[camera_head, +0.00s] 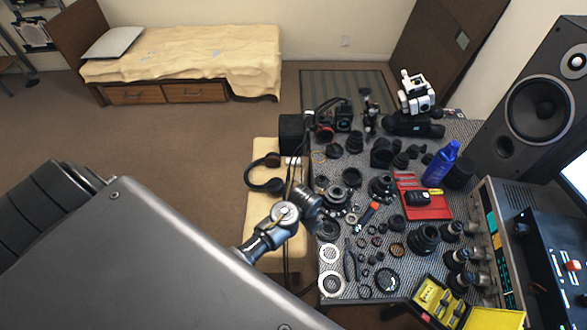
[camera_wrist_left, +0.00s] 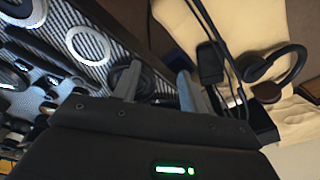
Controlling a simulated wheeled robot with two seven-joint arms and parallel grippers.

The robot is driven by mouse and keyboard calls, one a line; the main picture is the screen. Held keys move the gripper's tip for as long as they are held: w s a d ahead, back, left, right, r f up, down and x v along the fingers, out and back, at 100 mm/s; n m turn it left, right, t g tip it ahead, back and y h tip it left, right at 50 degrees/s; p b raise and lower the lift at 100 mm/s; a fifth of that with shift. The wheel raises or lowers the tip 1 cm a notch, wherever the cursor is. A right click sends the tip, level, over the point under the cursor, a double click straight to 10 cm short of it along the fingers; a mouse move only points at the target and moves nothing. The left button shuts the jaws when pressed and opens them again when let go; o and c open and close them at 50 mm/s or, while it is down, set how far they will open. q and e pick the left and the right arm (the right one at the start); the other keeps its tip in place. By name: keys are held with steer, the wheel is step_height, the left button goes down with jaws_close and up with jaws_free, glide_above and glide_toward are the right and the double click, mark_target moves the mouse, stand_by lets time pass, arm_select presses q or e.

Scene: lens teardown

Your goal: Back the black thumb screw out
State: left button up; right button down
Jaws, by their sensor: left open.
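My left gripper (camera_head: 311,204) hangs over the near-left edge of the table, beside the lens parts. In the left wrist view its two grey fingers (camera_wrist_left: 160,78) stand apart with nothing between them. A dark round lens part (camera_wrist_left: 122,76) lies below and beyond the left finger, partly hidden by it. Many black rings and barrels crowd the table, and I cannot single out the black thumb screw among them; it is too small or hidden. My right gripper is in neither view.
The grey patterned table mat (camera_head: 340,262) is crowded with lens parts. Headphones (camera_head: 265,184) rest on a cream seat left of the table, with cables nearby.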

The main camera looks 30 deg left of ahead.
arm_select(q)
steer(key=s+a+f+b, duration=0.1)
steer(key=s+f+b, duration=0.1)
steer(key=s+f, duration=0.5)
step_height(320, 180, down, 3)
steer(key=shift+a+r+n, duration=0.1)
steer(key=shift+a+n, duration=0.05)
steer(key=shift+n, duration=0.25)
steer(key=s+a+f+b, duration=0.1)
steer(key=s+f+b, duration=0.2)
steer(key=s+f, duration=0.45)
steer(key=s+a+f+b, duration=0.1)
steer(key=s+f+b, duration=0.25)
steer(key=f, duration=0.65)
steer(key=s+a+f+b, duration=0.1)
steer(key=s+f+b, duration=0.1)
steer(key=s+f, duration=0.4)
steer(key=s+a+f+n+b, duration=0.1)
steer(key=s+f, duration=0.5)
steer(key=s, duration=0.8)
steer(key=shift+s+a+g+b, duration=0.2)
steer(key=shift+a+g+b, duration=0.15)
steer(key=shift+a, duration=0.35)
